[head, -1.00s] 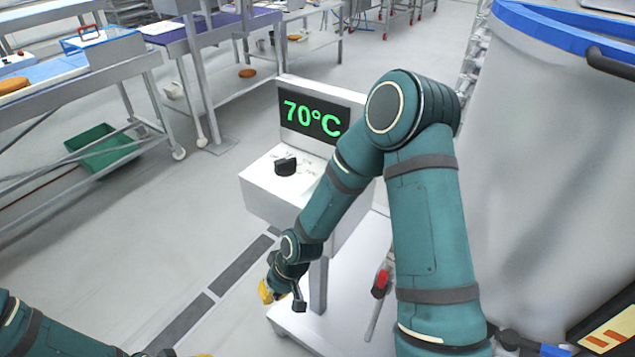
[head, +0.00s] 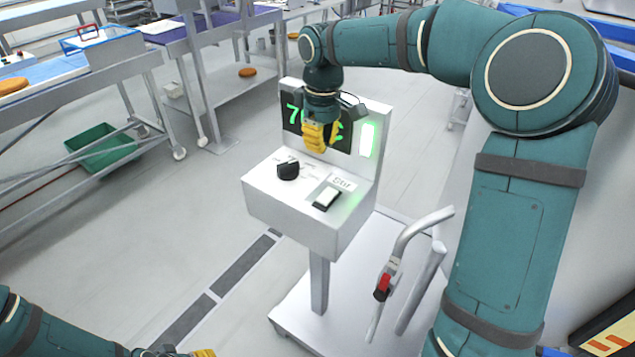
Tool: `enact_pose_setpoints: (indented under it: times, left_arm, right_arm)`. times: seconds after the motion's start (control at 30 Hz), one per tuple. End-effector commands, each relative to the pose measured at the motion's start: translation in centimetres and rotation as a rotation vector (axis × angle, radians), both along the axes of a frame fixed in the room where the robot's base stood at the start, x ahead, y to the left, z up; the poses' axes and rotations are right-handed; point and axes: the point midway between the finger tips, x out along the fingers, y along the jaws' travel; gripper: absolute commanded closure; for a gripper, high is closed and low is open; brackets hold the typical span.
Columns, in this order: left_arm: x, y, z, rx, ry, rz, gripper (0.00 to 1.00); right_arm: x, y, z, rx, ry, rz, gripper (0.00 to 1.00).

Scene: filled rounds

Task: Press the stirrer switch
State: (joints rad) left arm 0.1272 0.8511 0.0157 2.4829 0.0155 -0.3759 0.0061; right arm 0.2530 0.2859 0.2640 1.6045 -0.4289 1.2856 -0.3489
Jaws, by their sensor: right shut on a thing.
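The stirrer switch (head: 327,197) is a white rocker in a black frame on top of the white control box (head: 292,212). A label reading "Stir" (head: 342,182) lies beside it. My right gripper (head: 320,137), with yellow fingers, is above and behind the switch, apart from it, in front of the temperature display (head: 293,117), and hides part of its digits. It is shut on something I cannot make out. A green-lit strip (head: 367,139) glows right of the display. My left gripper (head: 190,353) shows only partly at the bottom edge.
A black knob (head: 288,170) sits left of the switch on the box. A curved metal handle (head: 420,228) and a red-and-black grip (head: 383,285) stand lower right.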

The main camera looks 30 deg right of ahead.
Motion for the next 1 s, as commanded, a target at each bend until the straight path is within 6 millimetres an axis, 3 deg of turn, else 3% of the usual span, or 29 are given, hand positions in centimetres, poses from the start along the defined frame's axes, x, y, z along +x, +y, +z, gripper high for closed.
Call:
enact_pose_setpoints:
  times: [0.37, 0.53, 1.0]
  left_arm:
    - [0.0, 0.0, 0.0, 0.000, 0.000, 0.000, 0.53]
    - [0.0, 0.0, -0.2, 0.000, 0.001, 0.000, 0.53]
    - [-0.5, -0.1, -1.6, -0.002, 0.011, -0.009, 0.53]
  right_arm:
    - [-0.2, -0.3, 0.6, -0.008, 0.005, 0.002, 1.00]
    - [-0.2, -0.3, -0.3, -0.008, 0.007, 0.001, 1.00]
    - [-0.2, -0.2, -8.9, -0.007, 0.009, 0.000, 1.00]
